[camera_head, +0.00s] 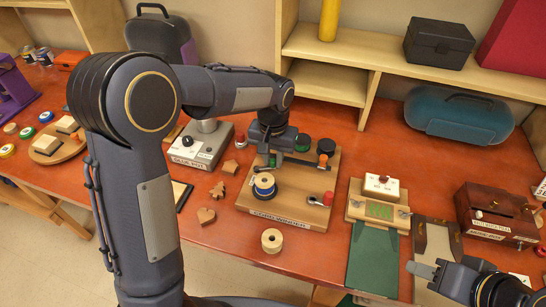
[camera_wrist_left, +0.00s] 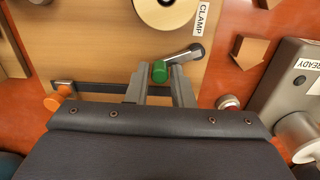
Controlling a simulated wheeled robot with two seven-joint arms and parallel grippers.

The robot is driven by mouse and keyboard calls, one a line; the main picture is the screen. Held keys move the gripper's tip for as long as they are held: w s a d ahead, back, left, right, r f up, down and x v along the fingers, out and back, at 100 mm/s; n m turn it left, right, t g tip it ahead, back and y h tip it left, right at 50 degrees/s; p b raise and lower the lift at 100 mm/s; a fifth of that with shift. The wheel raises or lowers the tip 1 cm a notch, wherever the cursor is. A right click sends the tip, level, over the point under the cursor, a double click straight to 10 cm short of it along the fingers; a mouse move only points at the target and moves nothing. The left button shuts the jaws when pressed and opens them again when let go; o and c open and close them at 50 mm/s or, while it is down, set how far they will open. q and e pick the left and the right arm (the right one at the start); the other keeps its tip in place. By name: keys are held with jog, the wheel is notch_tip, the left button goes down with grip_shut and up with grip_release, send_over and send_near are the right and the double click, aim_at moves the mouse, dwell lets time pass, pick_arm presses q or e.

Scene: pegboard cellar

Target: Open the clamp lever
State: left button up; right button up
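The clamp lever (camera_wrist_left: 182,61) is a short grey arm with a green knob (camera_wrist_left: 160,72), next to a white CLAMP label (camera_wrist_left: 203,17) on the wooden winder board (camera_head: 241,199). My left gripper (camera_wrist_left: 159,90) is open, with one finger on each side of the knob. Whether either finger touches it, I cannot tell.
A dark bar with an orange knob (camera_wrist_left: 52,103) runs left of my fingers. A grey box (camera_wrist_left: 300,78) is close on the right. A bare spool (camera_head: 271,240) stands in front.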

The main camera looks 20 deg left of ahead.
aim_at(272, 160)
pick_arm(q)
jog(key=o, duration=0.3)
jog(key=shift+r, duration=0.1)
notch_tip(272, 160, up, 8)
jog(key=shift+f, duration=0.25)
jog(key=shift+r, duration=0.1)
dwell(0.4)
